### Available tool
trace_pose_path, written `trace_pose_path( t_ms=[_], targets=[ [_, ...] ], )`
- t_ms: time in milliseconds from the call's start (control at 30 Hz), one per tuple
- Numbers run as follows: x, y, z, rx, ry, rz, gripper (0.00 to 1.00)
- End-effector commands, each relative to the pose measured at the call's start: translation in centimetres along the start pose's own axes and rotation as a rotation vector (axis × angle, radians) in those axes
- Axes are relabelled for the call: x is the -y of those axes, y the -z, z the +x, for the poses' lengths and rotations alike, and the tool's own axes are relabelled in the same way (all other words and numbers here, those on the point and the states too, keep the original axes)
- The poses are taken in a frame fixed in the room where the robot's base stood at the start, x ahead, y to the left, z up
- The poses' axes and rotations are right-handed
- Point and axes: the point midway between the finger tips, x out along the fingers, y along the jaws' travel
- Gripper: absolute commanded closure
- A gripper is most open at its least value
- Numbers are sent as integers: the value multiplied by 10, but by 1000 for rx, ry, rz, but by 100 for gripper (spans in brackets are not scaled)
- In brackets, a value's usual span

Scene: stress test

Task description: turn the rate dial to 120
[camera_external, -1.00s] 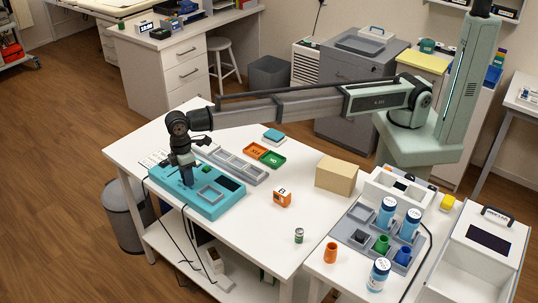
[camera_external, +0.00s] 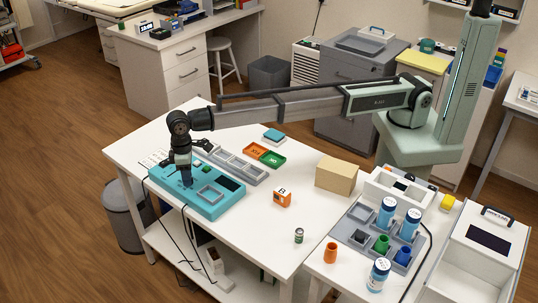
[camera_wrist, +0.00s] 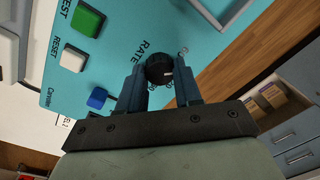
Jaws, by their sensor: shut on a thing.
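The rate dial (camera_wrist: 159,70) is a round black knob with a pale pointer mark, on the teal panel (camera_wrist: 115,60) beside the printed word RATE. The pointer mark faces right in the wrist view. My gripper (camera_wrist: 160,88) has one finger on each side of the dial and is shut on it. Part of the number scale is hidden behind the fingers, so I cannot read the setting. In the external view the teal console (camera_external: 215,208) lies at the table's left end, and my gripper (camera_external: 187,182) reaches down onto it and hides the dial.
A green button (camera_wrist: 87,20), a white button (camera_wrist: 73,59) and a blue button (camera_wrist: 97,97) sit left of the dial. A grey compartment tray (camera_external: 240,168) lies behind the console. Dark cables hang over the table's front edge. The table's middle is mostly clear.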

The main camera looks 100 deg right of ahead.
Motion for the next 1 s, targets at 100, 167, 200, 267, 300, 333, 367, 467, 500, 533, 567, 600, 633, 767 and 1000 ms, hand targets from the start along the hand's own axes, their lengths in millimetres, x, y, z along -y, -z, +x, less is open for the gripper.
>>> trace_pose_path(
  t_ms=[100, 167, 200, 267, 300, 333, 367, 467, 500, 533, 567, 600, 633, 767, 1000],
  targets=[
    [0, 0, 0, -5, 1, 111, 97],
    [0, 0, 0, -8, 1, 168, 97],
    [0, 0, 0, -10, 1, 206, 97],
    [0, 0, 0, -13, 1, 263, 97],
    [0, 0, 0, -15, 1, 301, 97],
    [0, 0, 0, -17, 1, 329, 97],
    [0, 0, 0, -18, 1, 358, 97],
    [0, 0, 0, -24, 1, 452, 97],
    [0, 0, 0, -26, 1, 491, 97],
    [0, 0, 0, -27, 1, 519, 97],
    [0, 0, 0, -29, 1, 547, 97],
    [0, -1, 0, -31, 1, 586, 97],
    [0, -1, 0, -32, 1, 614, 97],
    [0, -1, 0, -38, 1, 733, 97],
    [0, -1, 0, -47, 1, 926, 97]
  ],
)
